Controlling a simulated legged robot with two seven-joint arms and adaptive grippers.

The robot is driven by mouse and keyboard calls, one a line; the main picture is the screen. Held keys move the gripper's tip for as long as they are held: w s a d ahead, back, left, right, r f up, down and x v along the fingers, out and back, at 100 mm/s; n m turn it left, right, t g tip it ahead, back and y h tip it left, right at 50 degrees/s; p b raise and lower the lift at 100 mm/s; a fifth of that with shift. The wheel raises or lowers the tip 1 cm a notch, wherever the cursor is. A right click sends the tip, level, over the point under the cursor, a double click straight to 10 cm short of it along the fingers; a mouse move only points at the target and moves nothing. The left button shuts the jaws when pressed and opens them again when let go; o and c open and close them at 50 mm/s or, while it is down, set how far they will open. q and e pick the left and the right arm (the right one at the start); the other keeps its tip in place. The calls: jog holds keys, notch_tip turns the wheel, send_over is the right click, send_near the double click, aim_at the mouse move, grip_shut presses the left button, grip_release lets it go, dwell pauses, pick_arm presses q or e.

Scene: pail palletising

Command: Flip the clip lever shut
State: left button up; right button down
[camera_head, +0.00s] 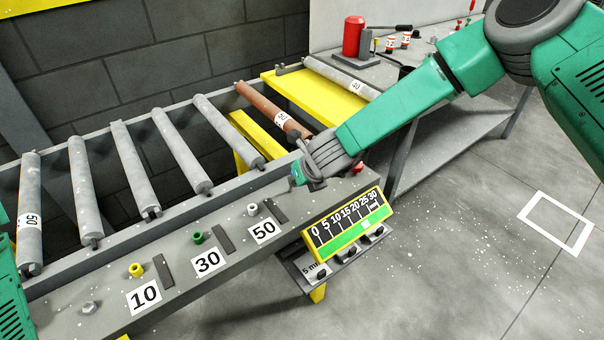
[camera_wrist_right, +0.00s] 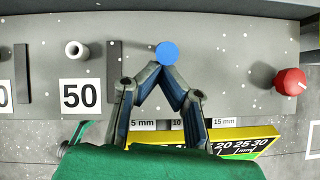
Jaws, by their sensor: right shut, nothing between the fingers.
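I cannot pick out a clip lever for certain. My right gripper (camera_head: 298,176) is over the grey rail (camera_head: 85,285), beyond the 50 label (camera_head: 264,230). In the right wrist view its fingertips (camera_wrist_right: 166,66) meet in a point, shut and empty. A blue round disc (camera_wrist_right: 167,54) shows right at the tips; whether they touch it is unclear. In the head view the gripper hides that spot. A red knob (camera_wrist_right: 291,81) sits on the rail to the right of the gripper. My left gripper is not in view; only part of my left arm shows at the left edge.
Several grey rollers (camera_head: 130,165) and a brown roller (camera_head: 268,107) lie across the conveyor. Yellow, green and white pegs (camera_head: 252,210) stand beside dark strips on the rail. A yellow-green scale block (camera_head: 347,222) is at the rail's front. A bench (camera_head: 450,125) holds a red canister (camera_head: 352,37).

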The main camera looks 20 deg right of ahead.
jog(key=shift+w+a+r, duration=0.15)
jog(key=shift+w+r, duration=0.05)
jog(key=shift+w, duration=0.35)
jog(key=shift+w+a+r, duration=0.1)
jog(key=shift+w+r, duration=0.1)
jog(key=shift+w, duration=0.35)
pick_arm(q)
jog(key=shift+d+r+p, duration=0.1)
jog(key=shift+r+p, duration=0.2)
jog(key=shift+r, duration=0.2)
pick_arm(e)
jog(key=shift+w+r, duration=0.1)
jog(key=shift+r, duration=0.05)
